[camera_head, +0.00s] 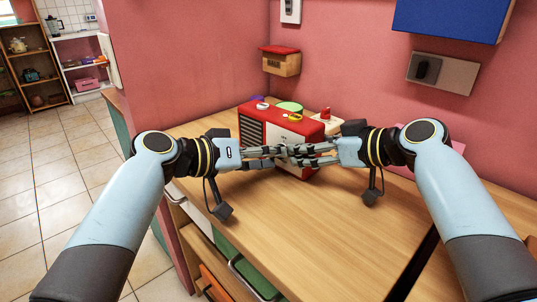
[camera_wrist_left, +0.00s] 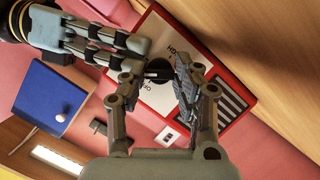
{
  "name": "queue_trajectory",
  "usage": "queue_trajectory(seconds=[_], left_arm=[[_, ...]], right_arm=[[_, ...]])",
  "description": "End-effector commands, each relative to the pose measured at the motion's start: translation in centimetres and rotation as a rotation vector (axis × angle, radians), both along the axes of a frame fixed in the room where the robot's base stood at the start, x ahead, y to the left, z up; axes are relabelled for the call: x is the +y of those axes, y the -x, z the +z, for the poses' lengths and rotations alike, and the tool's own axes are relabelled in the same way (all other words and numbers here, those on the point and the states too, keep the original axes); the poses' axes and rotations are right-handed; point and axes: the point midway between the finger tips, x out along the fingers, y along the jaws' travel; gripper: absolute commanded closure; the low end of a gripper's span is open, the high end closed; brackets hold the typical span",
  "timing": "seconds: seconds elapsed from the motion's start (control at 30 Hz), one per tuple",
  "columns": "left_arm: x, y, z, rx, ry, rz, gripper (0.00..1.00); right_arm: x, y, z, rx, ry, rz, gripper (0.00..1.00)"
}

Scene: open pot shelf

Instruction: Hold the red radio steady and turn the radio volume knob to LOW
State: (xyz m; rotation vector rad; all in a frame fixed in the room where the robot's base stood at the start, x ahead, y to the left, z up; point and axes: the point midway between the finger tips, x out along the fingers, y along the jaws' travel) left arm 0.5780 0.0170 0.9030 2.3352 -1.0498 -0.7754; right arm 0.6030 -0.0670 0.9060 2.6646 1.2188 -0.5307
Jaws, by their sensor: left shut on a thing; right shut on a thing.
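The wooden counter (camera_head: 330,235) is clear in front. Small items, including a yellow one (camera_head: 294,117), lie on or behind the radio. A mailbox-like box (camera_head: 281,63), a grey wall plate (camera_head: 443,73) and a blue cabinet (camera_head: 450,15) are on the pink wall.

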Motion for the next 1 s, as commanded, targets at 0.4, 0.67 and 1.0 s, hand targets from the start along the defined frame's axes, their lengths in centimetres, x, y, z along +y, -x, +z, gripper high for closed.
queue_trajectory(seconds=[0.4, 0.67, 1.0], left_arm=[[0.0, 0.0, -0.2, 0.003, -0.001, 0.001, 0.47], [0.8, 0.5, 0.1, 0.003, -0.002, 0.001, 0.47], [6.4, 4.4, 2.2, 0.002, -0.007, 0.001, 0.47]], right_arm=[[0.1, 0.0, 0.1, 0.000, -0.004, 0.001, 0.97], [0.1, 0.0, 0.1, 0.000, -0.002, 0.001, 0.97], [0.0, 0.0, 0.0, 0.000, -0.002, 0.001, 0.97]])
